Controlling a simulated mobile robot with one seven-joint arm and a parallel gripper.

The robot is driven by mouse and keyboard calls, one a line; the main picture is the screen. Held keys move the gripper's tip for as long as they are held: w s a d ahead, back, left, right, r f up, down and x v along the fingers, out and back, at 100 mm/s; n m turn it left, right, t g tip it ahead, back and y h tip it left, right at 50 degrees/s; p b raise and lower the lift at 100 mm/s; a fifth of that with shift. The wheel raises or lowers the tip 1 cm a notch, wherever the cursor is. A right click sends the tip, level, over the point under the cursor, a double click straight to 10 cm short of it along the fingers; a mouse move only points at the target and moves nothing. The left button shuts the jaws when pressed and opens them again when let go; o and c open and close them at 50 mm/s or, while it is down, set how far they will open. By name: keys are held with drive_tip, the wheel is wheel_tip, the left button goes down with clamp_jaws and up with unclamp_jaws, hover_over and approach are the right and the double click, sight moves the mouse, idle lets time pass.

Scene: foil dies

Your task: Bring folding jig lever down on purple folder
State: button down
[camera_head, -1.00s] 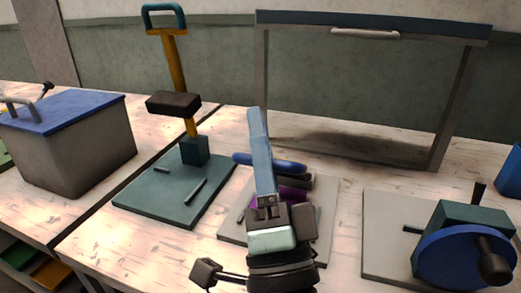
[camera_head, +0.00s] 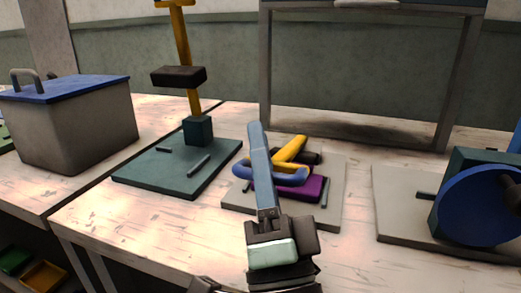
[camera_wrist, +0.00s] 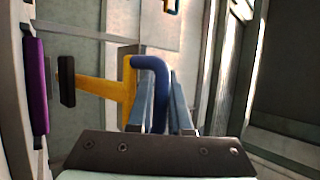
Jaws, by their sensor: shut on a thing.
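The folding jig has a beige base (camera_head: 238,201), a yellow lever (camera_head: 291,149) with a blue looped handle (camera_head: 293,178), and a dark pad under it. The purple folder (camera_head: 315,188) lies on the base, partly covered by handle and lever. My gripper (camera_head: 256,130) is shut on the blue handle, with a finger crossing it. In the wrist view, the handle (camera_wrist: 160,85) passes between my fingers (camera_wrist: 163,88). There the dark pad (camera_wrist: 66,80) on the lever (camera_wrist: 105,88) faces the purple folder (camera_wrist: 37,85) with a small gap.
A second jig (camera_head: 180,75) with a teal base and upright yellow lever stands left. A grey box with a blue lid (camera_head: 65,88) is far left. A blue wheel device (camera_head: 478,205) stands right. A grey frame (camera_head: 265,75) rises behind. Bare tabletop (camera_head: 150,235) lies front left.

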drive_tip(key=shift+s+a+r, duration=0.2)
drive_tip(key=shift+s+r, duration=0.2)
drive_tip(key=c, duration=1.1)
unclamp_jaws()
drive_tip(key=shift+s+r+y, duration=0.1)
drive_tip(key=shift+y, duration=0.2)
drive_tip(key=shift+f, duration=0.2)
